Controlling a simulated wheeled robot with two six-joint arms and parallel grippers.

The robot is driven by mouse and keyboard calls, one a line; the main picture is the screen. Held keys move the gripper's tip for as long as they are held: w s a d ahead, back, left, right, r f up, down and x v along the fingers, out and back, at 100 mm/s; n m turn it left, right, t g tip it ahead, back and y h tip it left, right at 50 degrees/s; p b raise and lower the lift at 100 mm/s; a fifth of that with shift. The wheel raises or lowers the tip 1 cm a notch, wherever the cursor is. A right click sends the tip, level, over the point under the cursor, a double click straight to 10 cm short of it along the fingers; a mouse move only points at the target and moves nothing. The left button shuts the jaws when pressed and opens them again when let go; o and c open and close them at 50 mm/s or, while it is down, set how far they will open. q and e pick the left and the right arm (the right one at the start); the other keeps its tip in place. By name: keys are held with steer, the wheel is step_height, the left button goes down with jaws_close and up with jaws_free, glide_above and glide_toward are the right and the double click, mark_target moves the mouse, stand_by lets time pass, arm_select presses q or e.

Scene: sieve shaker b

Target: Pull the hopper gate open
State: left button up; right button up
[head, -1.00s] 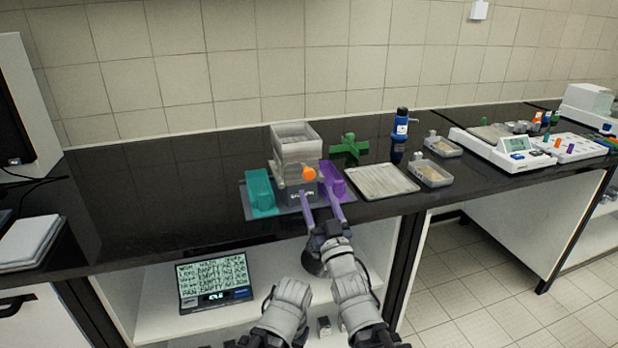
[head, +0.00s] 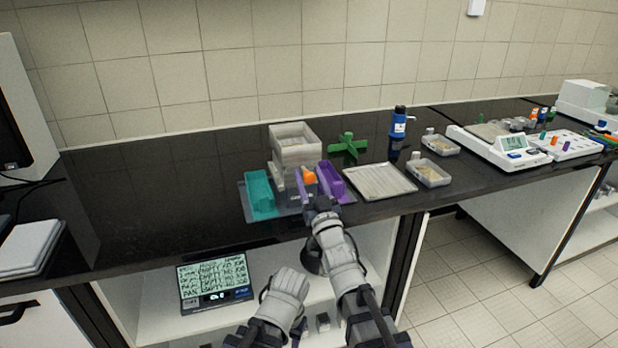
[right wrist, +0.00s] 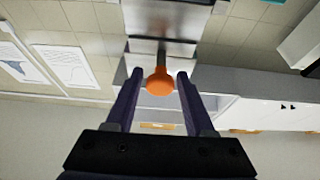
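The hopper is a pale, boxy unit (head: 296,147) on the dark bench, with an orange knob (head: 309,177) on its front. The knob sits on a short dark rod and also shows in the right wrist view (right wrist: 160,83). My right gripper (right wrist: 159,75) is open, with one purple finger on each side of the knob and a visible gap on both sides. In the head view, its fingers reach up to the hopper's front. My left arm is folded low in front of the bench; its fingers are mostly hidden.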

jaws_close()
stand_by(1.1)
